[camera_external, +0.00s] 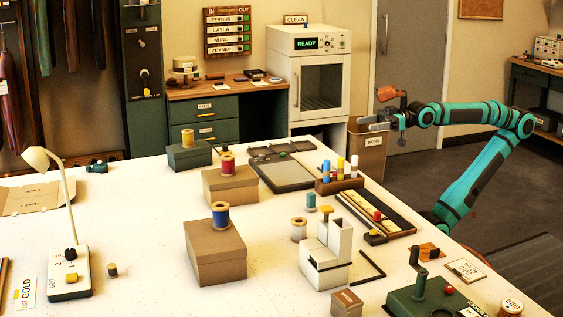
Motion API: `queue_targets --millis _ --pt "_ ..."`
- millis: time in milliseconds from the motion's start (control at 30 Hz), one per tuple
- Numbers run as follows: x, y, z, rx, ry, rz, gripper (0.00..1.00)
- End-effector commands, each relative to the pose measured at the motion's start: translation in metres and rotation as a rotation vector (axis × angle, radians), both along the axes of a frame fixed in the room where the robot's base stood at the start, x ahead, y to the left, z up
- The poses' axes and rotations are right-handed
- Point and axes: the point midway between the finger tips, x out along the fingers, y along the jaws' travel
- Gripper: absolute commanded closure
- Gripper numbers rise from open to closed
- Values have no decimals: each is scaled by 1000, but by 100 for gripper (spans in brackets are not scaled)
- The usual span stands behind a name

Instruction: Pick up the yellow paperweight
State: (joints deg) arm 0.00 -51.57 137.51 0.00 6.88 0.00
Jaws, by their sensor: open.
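I cannot tell for certain which thing is the yellow paperweight. My gripper is well apart from both.
Brown boxes (217,262) bearing a blue and a red spool stand mid-table. A rack of coloured pegs (338,184) and a long tray (385,215) lie at right. A white lamp (70,270) stands at left. The left-centre white tabletop (130,225) is clear.

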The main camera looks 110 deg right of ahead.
Motion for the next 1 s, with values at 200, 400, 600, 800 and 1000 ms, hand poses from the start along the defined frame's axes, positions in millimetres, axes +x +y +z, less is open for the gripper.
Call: queue_targets --millis 200,400,600,800,1000 --pt "0 0 0 0 0 0 40" --pt "0 0 0 0 0 0 38" --pt "0 0 0 0 0 0 29" --pt "4 -1 3 15 10 -5 29" --pt "36 -13 22 145 99 -50 29"
